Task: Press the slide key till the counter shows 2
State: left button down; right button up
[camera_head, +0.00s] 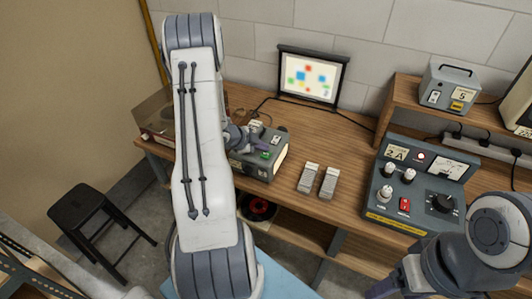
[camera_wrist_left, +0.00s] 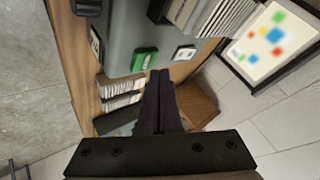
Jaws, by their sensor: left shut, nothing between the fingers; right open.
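A grey slide projector (camera_head: 262,170) stands on the wooden bench, partly hidden behind my left arm. Its green key (camera_head: 265,154) is on top and shows larger in the left wrist view (camera_wrist_left: 144,59), beside small pale-faced panels (camera_wrist_left: 185,52). I cannot read a number on these panels. My left gripper (camera_head: 260,147) is shut and empty, close to the green key. In the left wrist view its fingertips (camera_wrist_left: 160,74) appear just beside the key; I cannot tell whether they touch. My right gripper (camera_head: 385,289) is at the bottom right, partly cut off, and open.
A lit screen (camera_head: 309,76) with coloured squares stands behind the projector. Two grey slide boxes (camera_head: 318,181) lie on the bench, right of the projector. A control unit (camera_head: 420,185) stands farther right. A small box marked with a 5 (camera_head: 449,88) sits on the shelf. A black stool (camera_head: 88,208) is left.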

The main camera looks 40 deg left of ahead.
aim_at(263, 155)
pick_arm(q)
notch_tip(263, 155, up, 5)
jog(key=p, duration=0.4)
jog(key=shift+r+p, duration=0.1)
jog(key=shift+p, duration=0.2)
dwell(0.7)
jog(key=w+d+r+n+g+y+b, duration=0.1)
jog(key=w+d+r+g+y+b, duration=0.25)
jog(key=d, duration=0.75)
jog(key=s+d+r+n+b, duration=0.1)
jog(key=s+d+r, duration=0.1)
jog(key=d, duration=0.5)
jog(key=s+d+r+n+b, duration=0.1)
jog(key=s+d+r+b, duration=0.15)
jog(key=d, duration=0.35)
jog(key=s+d+g+h+b, duration=0.1)
jog(key=s+d, duration=0.3)
jog(key=s, duration=0.4)
jog(key=s+d+g, duration=0.2)
jog(key=s+d, duration=0.3)
jog(key=s, duration=0.4)
jog(key=s+d+n+g+h+b, duration=0.1)
jog(key=s+d+g, duration=0.1)
jog(key=s+d, duration=0.3)
jog(key=s, duration=0.3)
jog(key=shift+s+d+f+h+b, duration=0.2)
jog(key=shift+s+d+h+b, duration=0.05)
jog(key=shift+s+h+b, duration=0.1)
